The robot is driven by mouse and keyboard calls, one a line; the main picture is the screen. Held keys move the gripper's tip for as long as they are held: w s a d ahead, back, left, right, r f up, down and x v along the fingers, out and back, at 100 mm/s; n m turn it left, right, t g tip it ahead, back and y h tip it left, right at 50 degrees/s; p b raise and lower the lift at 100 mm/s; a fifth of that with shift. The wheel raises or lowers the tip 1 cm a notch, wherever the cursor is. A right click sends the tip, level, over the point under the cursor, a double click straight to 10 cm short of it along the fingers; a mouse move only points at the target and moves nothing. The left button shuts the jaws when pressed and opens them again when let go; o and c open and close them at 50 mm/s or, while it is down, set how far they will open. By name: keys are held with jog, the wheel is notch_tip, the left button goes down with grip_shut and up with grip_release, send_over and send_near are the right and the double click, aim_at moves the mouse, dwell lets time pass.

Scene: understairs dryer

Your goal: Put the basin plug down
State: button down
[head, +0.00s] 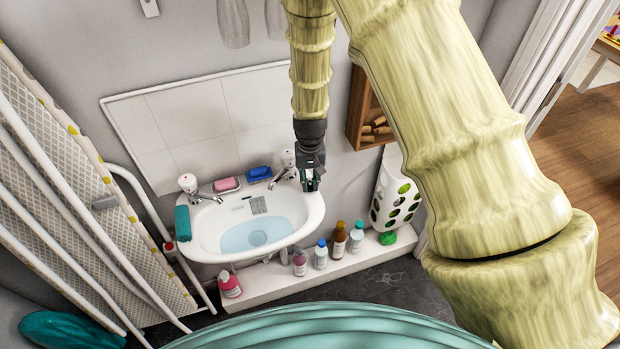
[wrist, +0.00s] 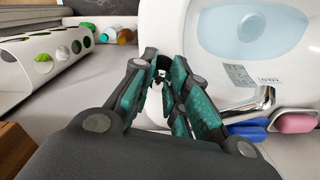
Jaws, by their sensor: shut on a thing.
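My gripper (head: 310,184) is at the right rim of the white basin (head: 313,212), beside the right tap (head: 283,172). In the wrist view my gripper (wrist: 163,80) has its teal-padded fingers closed on a small dark thing, the basin plug (wrist: 162,73), mostly hidden between the fingertips. The plug cannot be made out in the head view. The basin holds pale blue water, with a round drain shape (head: 258,238) at its bottom. In the wrist view the basin (wrist: 160,30) lies just beyond the fingertips; whether they touch its rim is unclear.
Several bottles (head: 340,240) stand on the white ledge below. A white holder with holes (head: 392,190) is at right; an ironing board (head: 90,170) leans left.

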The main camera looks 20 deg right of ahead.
aim_at(310, 180)
jog(key=shift+f, duration=0.25)
jog(key=shift+f, duration=0.1)
jog(key=c, duration=1.4)
grip_release()
jog(key=shift+r+b, duration=1.1)
jog(key=shift+r, duration=2.75)
jog(key=shift+s+f, duration=0.1)
